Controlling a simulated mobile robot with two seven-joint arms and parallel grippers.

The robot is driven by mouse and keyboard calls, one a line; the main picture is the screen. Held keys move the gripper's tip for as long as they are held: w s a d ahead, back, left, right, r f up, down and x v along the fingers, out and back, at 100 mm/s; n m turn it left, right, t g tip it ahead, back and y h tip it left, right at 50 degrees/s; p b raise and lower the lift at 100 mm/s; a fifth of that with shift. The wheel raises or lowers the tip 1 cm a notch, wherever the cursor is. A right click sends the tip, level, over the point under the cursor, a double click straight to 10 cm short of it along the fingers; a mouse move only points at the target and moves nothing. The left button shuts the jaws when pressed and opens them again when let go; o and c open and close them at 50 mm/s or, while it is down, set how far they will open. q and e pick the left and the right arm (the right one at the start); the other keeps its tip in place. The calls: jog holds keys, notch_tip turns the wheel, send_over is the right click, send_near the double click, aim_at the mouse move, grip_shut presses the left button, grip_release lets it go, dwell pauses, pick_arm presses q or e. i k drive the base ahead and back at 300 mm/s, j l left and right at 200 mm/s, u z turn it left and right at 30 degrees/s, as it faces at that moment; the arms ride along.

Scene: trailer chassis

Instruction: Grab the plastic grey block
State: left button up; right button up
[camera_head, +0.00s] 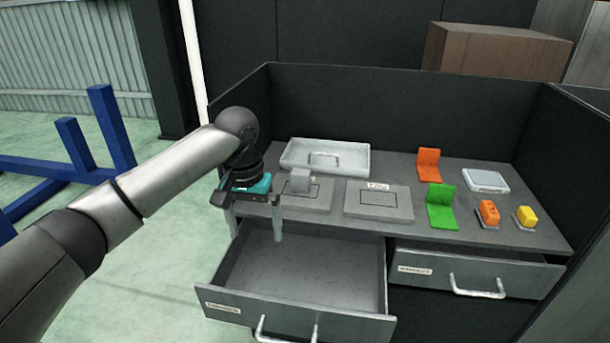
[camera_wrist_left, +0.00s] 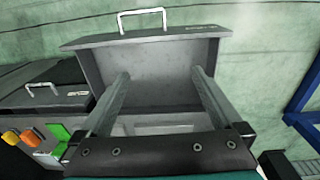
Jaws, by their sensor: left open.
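The grey block (camera_head: 300,180) is a small light-grey cube on the left flat grey plate (camera_head: 312,203) on the workbench in the head view. I cannot make out the block in the left wrist view. My left gripper (camera_head: 256,232) is open and empty, its fingers pointing down. In the picture it is left of and in front of the block, apart from it, over the bench's front edge by the open drawer. In the left wrist view its two fingers (camera_wrist_left: 160,75) are wide apart with the open drawer behind them. My right gripper is not in view.
The left drawer (camera_head: 300,275) is pulled out; the right drawer (camera_head: 470,272) is partly out. A grey tray (camera_head: 325,157), another plate (camera_head: 380,205), an orange bracket (camera_head: 428,165), a green bracket (camera_head: 441,207), a scale (camera_head: 486,179) and orange and yellow pieces stand on the bench. Dark panels enclose it.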

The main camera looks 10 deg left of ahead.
aim_at(300, 178)
jog(key=i, duration=1.2)
